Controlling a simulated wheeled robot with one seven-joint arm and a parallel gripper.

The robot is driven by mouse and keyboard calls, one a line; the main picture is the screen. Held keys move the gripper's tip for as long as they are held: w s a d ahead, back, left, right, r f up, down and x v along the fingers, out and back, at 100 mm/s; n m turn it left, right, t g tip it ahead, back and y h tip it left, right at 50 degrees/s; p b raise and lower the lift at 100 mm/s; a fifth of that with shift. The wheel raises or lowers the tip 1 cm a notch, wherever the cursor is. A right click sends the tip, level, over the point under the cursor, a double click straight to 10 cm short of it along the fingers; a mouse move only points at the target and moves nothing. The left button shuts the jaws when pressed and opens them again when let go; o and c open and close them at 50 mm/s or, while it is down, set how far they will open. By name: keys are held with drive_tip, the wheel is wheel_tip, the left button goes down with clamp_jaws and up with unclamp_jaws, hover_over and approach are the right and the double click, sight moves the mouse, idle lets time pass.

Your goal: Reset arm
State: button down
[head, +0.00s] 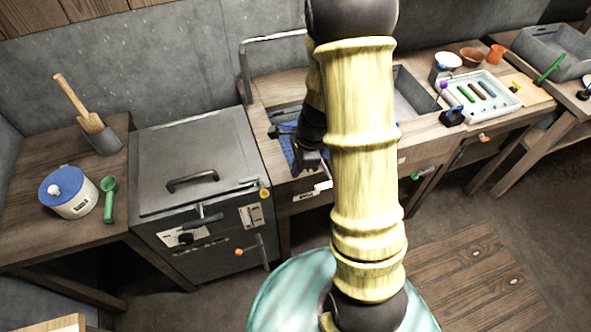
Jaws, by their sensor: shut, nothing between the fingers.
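My arm rises in front of the counter and hides part of it. My gripper (309,161) is the dark shape just left of the pale arm link, over the front of the counter near a blue item (287,150). It is shut and holds nothing that I can see. The arm partly covers it, and its fingertips are small and hard to make out.
A grey metal cabinet (190,145) with a closed lid stands left of my gripper. A white jar with a blue lid (68,192) and a green scoop (109,198) are on the left table. A basin (413,92) and white tray (483,98) are to the right.

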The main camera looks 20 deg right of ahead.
idle(0.3)
drive_tip(key=s+r+n+t+h, duration=0.1)
drive_tip(key=s+r+n, duration=0.3)
drive_tip(key=n, duration=0.5)
drive_tip(key=s+a+r+n+t+h, duration=0.1)
drive_tip(key=s+r+n, duration=0.4)
drive_tip(key=n, duration=0.5)
wheel_tip(320, 180, up, 2)
drive_tip(key=shift+h, duration=0.4)
drive_tip(key=shift+a, duration=0.15)
